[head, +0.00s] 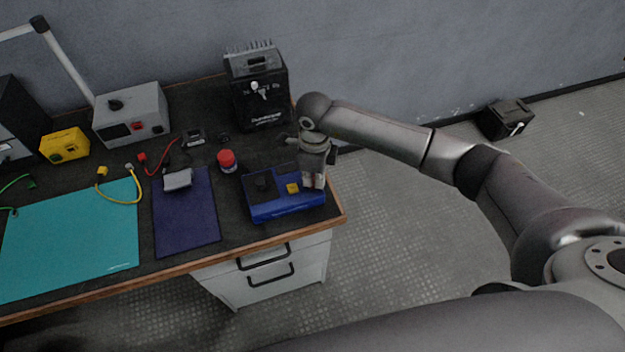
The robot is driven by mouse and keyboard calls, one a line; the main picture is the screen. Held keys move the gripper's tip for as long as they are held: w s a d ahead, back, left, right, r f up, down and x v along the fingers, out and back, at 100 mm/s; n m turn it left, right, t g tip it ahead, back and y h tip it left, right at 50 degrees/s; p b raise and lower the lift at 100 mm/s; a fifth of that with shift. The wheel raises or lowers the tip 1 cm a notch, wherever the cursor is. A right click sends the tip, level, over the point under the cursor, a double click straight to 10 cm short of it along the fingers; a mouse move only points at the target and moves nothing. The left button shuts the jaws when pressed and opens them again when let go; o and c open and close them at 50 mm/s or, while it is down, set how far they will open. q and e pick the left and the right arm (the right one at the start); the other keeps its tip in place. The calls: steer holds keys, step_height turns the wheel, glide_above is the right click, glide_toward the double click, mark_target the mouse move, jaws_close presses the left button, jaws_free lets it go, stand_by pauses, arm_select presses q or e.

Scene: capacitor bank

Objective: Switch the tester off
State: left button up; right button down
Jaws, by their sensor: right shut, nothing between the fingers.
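A blue box-shaped device (265,211) with a dark top lies at the right end of the workbench. It has a black knob (262,183) and a small yellow part (292,188) on top. I cannot tell for sure that it is the tester, and no switch position is readable. My right gripper (313,186) is shut and empty, pointing down over the right end of this device and covering part of it. I cannot tell whether the fingertips touch it. My left gripper is not in view.
A black unit (265,108) stands behind the device.

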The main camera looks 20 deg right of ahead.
mark_target(314, 184)
steer(key=shift+s, duration=0.1)
steer(key=shift+r+p, duration=0.65)
steer(key=shift+r, duration=0.2)
steer(key=shift+r+p, duration=1.45)
steer(key=shift+r, duration=1.1)
